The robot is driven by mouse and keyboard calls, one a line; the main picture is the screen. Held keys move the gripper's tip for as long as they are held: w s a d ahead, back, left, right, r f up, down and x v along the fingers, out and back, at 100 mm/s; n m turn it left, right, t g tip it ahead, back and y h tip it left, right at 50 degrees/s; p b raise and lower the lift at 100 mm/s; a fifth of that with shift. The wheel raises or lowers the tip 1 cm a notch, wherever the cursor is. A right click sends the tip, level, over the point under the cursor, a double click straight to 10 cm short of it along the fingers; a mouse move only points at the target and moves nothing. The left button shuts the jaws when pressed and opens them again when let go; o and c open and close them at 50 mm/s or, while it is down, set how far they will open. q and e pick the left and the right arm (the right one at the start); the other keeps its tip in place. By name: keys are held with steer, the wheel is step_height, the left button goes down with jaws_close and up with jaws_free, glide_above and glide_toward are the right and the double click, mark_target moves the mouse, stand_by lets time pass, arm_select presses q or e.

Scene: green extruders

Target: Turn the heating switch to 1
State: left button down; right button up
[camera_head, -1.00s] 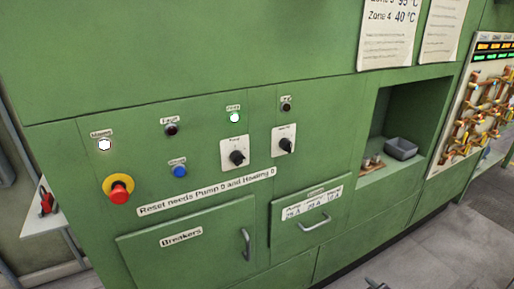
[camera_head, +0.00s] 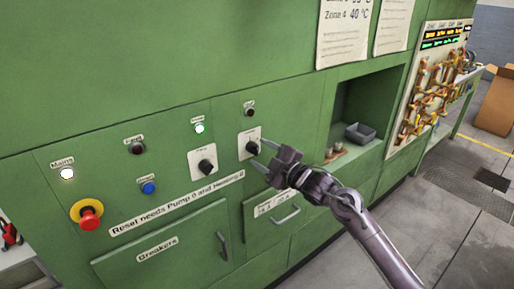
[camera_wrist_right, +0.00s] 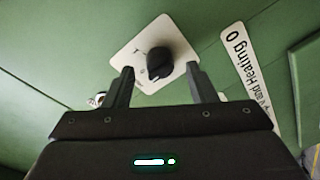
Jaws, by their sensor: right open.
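The heating switch is a black rotary knob (camera_head: 253,147) on a white plate, the right one of two such switches on the green panel in the head view. Its pointer direction is hard to read. My right gripper (camera_head: 262,154) is open, just in front of this switch. In the right wrist view the knob (camera_wrist_right: 158,63) sits ahead of and between the open fingertips (camera_wrist_right: 161,72), which do not visibly close on it. The knob's label is too small to read. My left gripper is not in view.
The pump switch (camera_head: 206,166) is just left. Further left are a blue button (camera_head: 149,188) and a red emergency stop (camera_head: 88,215). The mains lamp (camera_head: 67,173) is lit. Below are the breakers door (camera_head: 165,250) and a drawer handle (camera_head: 287,216). A recess holds a grey bin (camera_head: 360,133).

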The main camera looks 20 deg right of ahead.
steer(key=shift+x, duration=1)
steer(key=shift+c, duration=0.2)
steer(key=c, duration=0.9)
